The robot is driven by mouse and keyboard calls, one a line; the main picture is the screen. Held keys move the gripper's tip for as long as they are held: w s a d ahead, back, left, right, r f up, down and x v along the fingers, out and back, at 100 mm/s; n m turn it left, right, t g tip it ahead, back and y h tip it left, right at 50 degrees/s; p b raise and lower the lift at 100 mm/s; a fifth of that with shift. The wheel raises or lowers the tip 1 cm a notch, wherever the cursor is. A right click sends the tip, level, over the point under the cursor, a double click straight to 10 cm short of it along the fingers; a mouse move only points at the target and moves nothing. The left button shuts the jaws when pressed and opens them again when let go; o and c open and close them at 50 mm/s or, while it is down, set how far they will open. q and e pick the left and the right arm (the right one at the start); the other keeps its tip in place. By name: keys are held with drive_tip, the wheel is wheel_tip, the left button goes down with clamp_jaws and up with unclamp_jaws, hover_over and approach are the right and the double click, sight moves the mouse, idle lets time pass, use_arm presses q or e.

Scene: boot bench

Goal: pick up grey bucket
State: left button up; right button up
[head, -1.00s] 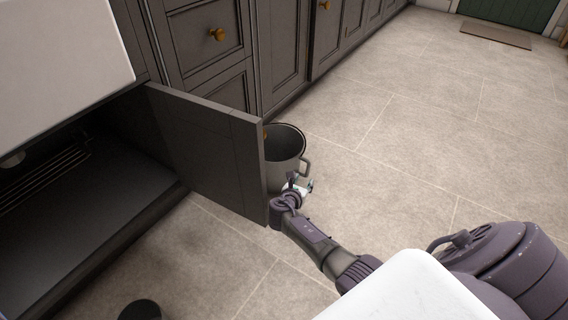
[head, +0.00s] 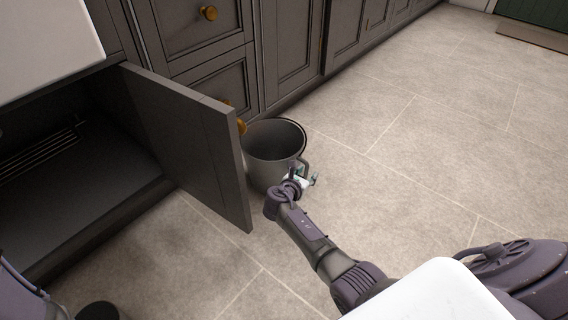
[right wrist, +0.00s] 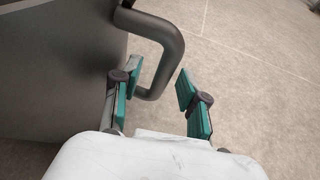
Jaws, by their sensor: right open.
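The grey bucket (head: 262,150) stands upright on the tiled floor, partly behind the open cabinet door. Its side handle (head: 304,166) faces right, toward my right gripper (head: 303,177), which is at the bucket's near right side. In the right wrist view, the bucket (right wrist: 60,60) fills the left and its handle (right wrist: 160,45) reaches between the green-padded fingers of my right gripper (right wrist: 155,92). The fingers are open on either side of the handle's lower part; I cannot tell whether they touch it. My left gripper is not in view.
The open dark cabinet door (head: 190,140) stands just left of the bucket. Dark drawers and cabinets (head: 290,50) run behind it. Tiled floor (head: 430,130) to the right is clear. A mat (head: 531,38) lies at the far right.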

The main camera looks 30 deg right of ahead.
drive_tip(key=shift+w+r, duration=0.1)
clamp_jaws()
idle(0.3)
drive_tip(key=shift+r, duration=0.15)
drive_tip(key=shift+r, duration=0.1)
